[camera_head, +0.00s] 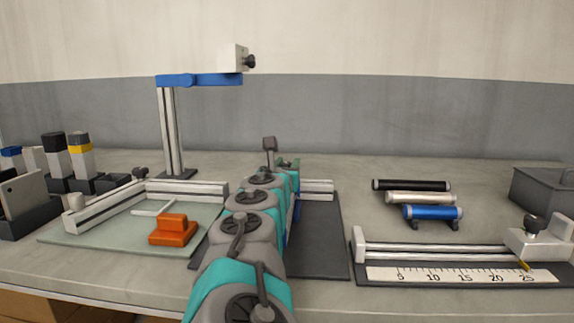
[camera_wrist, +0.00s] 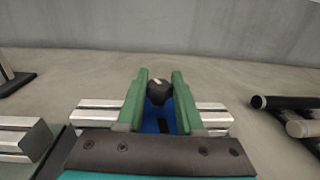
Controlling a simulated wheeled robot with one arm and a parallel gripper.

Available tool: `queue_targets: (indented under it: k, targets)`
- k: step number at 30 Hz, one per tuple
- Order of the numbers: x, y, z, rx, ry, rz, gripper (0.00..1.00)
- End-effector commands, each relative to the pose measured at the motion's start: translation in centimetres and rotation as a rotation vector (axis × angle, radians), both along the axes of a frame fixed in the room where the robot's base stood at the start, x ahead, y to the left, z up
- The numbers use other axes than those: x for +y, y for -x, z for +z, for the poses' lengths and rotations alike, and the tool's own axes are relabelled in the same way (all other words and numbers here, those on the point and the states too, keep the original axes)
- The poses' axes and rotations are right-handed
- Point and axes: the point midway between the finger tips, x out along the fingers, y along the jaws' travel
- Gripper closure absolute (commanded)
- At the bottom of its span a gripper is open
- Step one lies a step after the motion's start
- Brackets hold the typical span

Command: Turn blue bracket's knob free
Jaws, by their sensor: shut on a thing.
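My gripper (camera_wrist: 160,78) has its two green fingers on either side of a black knob (camera_wrist: 158,94) in the wrist view, shut on it. The knob has a small pale mark on top. The blue bracket (camera_wrist: 153,124) shows below the knob, between the fingers, in front of a silver rail (camera_wrist: 212,117). Most of the bracket is hidden by the fingers and the wrist. In the head view my gripper (camera_head: 288,163) is at the far end of my arm, and the arm hides the knob and nearly all of the bracket.
A post with a blue arm (camera_head: 200,80) stands back left. A light green board (camera_head: 110,237) with rails and an orange block (camera_head: 172,230) lies left. Black, white and blue cylinders (camera_head: 432,212) lie right, behind a ruler rail (camera_head: 430,249). A grey box (camera_head: 543,190) stands far right.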

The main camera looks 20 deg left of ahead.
Motion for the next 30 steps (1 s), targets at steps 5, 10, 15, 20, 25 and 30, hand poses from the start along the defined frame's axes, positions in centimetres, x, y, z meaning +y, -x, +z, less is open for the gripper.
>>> queue_targets:
  k: [5,10,15,20,25,30]
  targets:
    - [-0.07,-0.02,0.06,-0.001,0.001,0.026,1.0]
    - [-0.07,-0.01,0.06,-0.001,0.0,0.033,1.0]
    - [-0.04,-0.01,0.07,-0.001,0.0,0.034,1.0]
    - [-0.03,0.01,0.07,-0.001,0.0,0.035,1.0]
    - [-0.02,0.01,0.07,-0.001,0.0,0.035,0.56]
    - [-0.02,0.0,0.05,-0.001,0.0,0.034,0.37]
